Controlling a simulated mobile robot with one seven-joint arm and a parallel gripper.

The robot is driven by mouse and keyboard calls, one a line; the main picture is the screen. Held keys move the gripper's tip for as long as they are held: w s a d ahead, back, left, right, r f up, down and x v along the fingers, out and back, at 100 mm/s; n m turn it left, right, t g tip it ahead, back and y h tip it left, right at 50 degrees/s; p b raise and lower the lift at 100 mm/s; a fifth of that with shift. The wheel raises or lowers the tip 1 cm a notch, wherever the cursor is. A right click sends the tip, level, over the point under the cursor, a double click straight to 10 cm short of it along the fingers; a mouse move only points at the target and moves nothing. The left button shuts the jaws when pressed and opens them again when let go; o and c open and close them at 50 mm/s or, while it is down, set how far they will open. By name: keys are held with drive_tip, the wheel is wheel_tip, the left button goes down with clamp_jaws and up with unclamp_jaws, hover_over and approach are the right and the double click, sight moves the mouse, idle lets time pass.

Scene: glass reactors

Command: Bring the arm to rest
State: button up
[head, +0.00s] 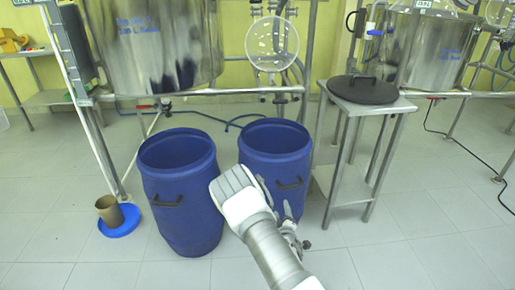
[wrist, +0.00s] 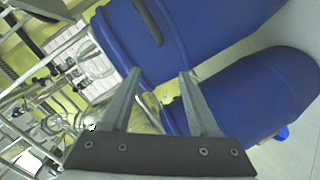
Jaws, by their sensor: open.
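My arm (head: 262,232) reaches up from the bottom of the head view, in front of the right blue barrel. Its gripper end is mostly hidden behind the arm there. In the wrist view my gripper (wrist: 158,78) shows two grey fingers spread apart with nothing between them. The right blue barrel (head: 270,150) and left blue barrel (head: 180,205) stand upright and open-topped on the floor. Two blue barrels also show beyond the fingers in the wrist view, tilted by the camera's angle. I cannot tell how far the fingertips are from them.
A metal side table (head: 345,104) with a round black lid (head: 363,89) stands right of the barrels. A brown cup (head: 109,211) sits on a blue disc (head: 120,222) at left. Steel reactor vessels (head: 150,50) stand behind. The tiled floor at front right is clear.

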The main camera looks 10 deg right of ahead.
wheel_tip(320, 180, up, 14)
drive_tip(key=w+m+g, duration=0.2)
drive_tip(key=m+g, duration=0.1)
drive_tip(key=m, duration=0.3)
drive_tip(key=s+a+r+m+g+y, duration=0.1)
drive_tip(key=s+r, duration=0.3)
drive_tip(key=r, duration=0.3)
drive_tip(key=s+a+r+m+g, duration=0.1)
drive_tip(key=s+a+r+g, duration=0.1)
drive_tip(key=s+r, duration=0.3)
drive_tip(key=s+r+m+g, duration=0.1)
drive_tip(key=s+r, duration=0.3)
drive_tip(key=s, duration=0.6)
drive_tip(key=s+a+r+g+y, duration=0.1)
drive_tip(key=s+r, duration=0.4)
drive_tip(key=s, duration=0.4)
drive_tip(key=s+r+m+g, duration=0.1)
drive_tip(key=s+r, duration=0.3)
drive_tip(key=s, duration=0.6)
wheel_tip(320, 180, up, 22)
drive_tip(key=p, duration=2.2)
drive_tip(key=shift+s+r+g, duration=0.2)
drive_tip(key=shift+r+g, duration=0.05)
drive_tip(key=shift+g, duration=0.05)
drive_tip(key=shift+a, duration=0.1)
drive_tip(key=shift+c, duration=0.9)
